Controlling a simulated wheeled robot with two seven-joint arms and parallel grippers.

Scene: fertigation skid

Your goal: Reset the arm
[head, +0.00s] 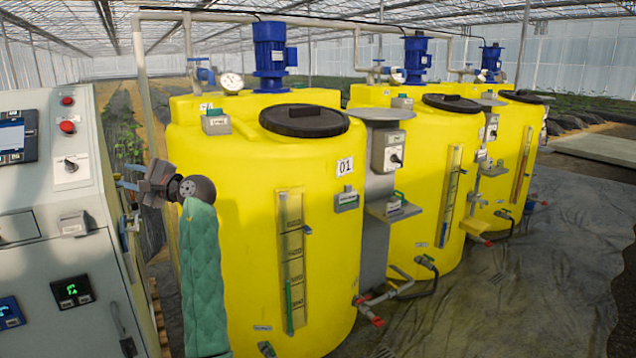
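My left arm, in a green quilted sleeve, rises at the left centre of the head view, in front of the first yellow tank (240,250). My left gripper (142,186) is at its top, turned to the left, beside the right edge of the grey control cabinet (60,245). Its fingers are small and partly merge with the blue and grey parts behind them, so I cannot tell whether they are open or shut. I see nothing clearly held in it. My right gripper is not in view.
The cabinet carries a red button (67,127), a rotary switch (70,165) and a green-lit display (73,291). Two more yellow tanks (425,200) stand to the right. Pipes with red-ended valves (376,321) jut out low between tanks. Dark floor sheeting (500,310) lies clear at right.

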